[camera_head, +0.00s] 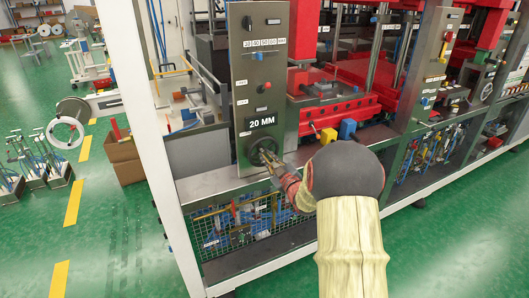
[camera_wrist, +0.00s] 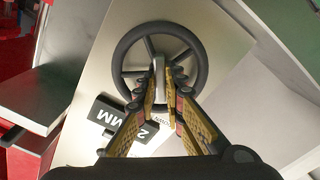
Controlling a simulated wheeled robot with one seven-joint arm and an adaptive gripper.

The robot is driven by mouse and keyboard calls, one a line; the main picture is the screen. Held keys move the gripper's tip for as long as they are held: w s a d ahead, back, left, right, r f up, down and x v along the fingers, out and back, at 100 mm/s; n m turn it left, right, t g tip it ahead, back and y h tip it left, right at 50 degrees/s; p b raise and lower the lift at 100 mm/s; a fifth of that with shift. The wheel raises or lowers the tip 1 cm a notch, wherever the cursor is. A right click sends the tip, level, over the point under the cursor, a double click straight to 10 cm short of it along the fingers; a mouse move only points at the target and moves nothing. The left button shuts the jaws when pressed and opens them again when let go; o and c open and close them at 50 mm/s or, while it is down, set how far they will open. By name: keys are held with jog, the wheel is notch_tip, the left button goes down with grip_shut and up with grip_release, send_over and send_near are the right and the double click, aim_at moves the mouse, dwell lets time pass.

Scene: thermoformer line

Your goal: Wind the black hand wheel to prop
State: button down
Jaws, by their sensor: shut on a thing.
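The black hand wheel (camera_head: 254,146) is mounted low on a grey upright panel (camera_head: 246,92), just below a black display reading "20 MM" (camera_head: 262,122). In the wrist view the spoked wheel (camera_wrist: 158,27) fills the upper middle, with the display (camera_wrist: 118,118) tilted at lower left. My gripper (camera_head: 274,163) reaches the wheel from the lower right. The fingers hide part of the hub and lower rim.
A grey ledge (camera_head: 225,183) and wire mesh guard (camera_head: 224,233) lie below the panel. A white frame post (camera_head: 140,130) stands left. Red press parts (camera_head: 340,107) and a blue block (camera_head: 348,128) are right of the panel. Green floor at left is partly clear.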

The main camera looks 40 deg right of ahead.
jog(key=shift+f+m, duration=0.15)
jog(key=shift+m, duration=0.25)
jog(key=shift+m+p, duration=0.45)
jog(key=shift+m, duration=0.55)
jog(key=c, duration=2.3)
grip_release()
jog(key=o, duration=0.5)
jog(key=shift+s, duration=0.1)
jog(key=v, duration=1.1)
jog(key=shift+s, duration=0.4)
jog(key=shift+c, duration=0.5)
